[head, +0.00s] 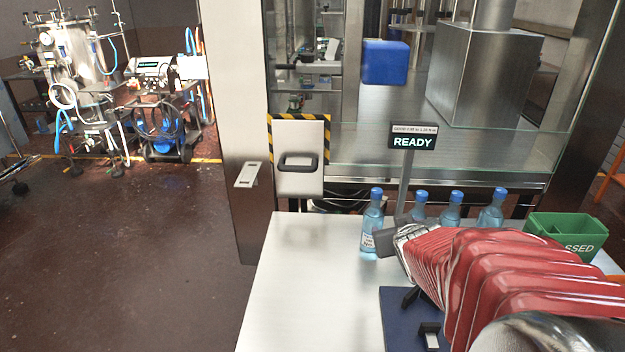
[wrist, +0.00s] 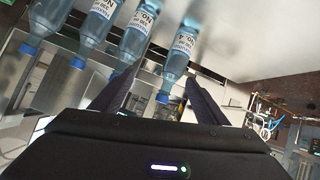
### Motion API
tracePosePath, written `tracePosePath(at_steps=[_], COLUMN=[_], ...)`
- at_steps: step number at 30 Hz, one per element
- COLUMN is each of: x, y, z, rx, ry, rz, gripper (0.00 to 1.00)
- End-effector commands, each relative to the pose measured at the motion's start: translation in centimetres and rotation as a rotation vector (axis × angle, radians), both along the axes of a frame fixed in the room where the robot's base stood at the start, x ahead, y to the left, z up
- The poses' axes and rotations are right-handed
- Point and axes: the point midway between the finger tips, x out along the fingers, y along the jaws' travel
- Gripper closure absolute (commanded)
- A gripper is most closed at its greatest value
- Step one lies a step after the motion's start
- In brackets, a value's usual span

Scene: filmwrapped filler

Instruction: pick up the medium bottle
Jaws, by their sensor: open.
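Several clear blue bottles with blue caps and white labels stand in a row on the white bench. The leftmost bottle (head: 371,225) is nearest my gripper (head: 390,241), whose dark finger is right beside it. In the wrist view, my gripper (wrist: 162,74) is open, with a bottle (wrist: 183,52) between or just beyond its fingers; contact cannot be told. The other bottles in the head view are the second (head: 419,208), third (head: 452,205) and right one (head: 491,208), their lower parts partly hidden by my arm. I cannot tell which is the medium one.
A green bin (head: 567,236) stands right of the bottles. A READY sign (head: 412,142) on a post rises behind them. A dark blue mat (head: 400,325) lies on the bench (head: 300,290), whose left part is clear. A glass-fronted steel cabinet stands behind.

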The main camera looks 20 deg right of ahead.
Motion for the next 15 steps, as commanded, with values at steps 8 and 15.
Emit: tracePosePath(at_steps=[8,15], x=[-1.1,-3.4], y=[-6.2,-9.1], z=[-3.4,-6.2], rx=[0.004,0.067], ry=[-0.111,-0.237], rz=[0.031,0.081], gripper=[0.32,0.32])
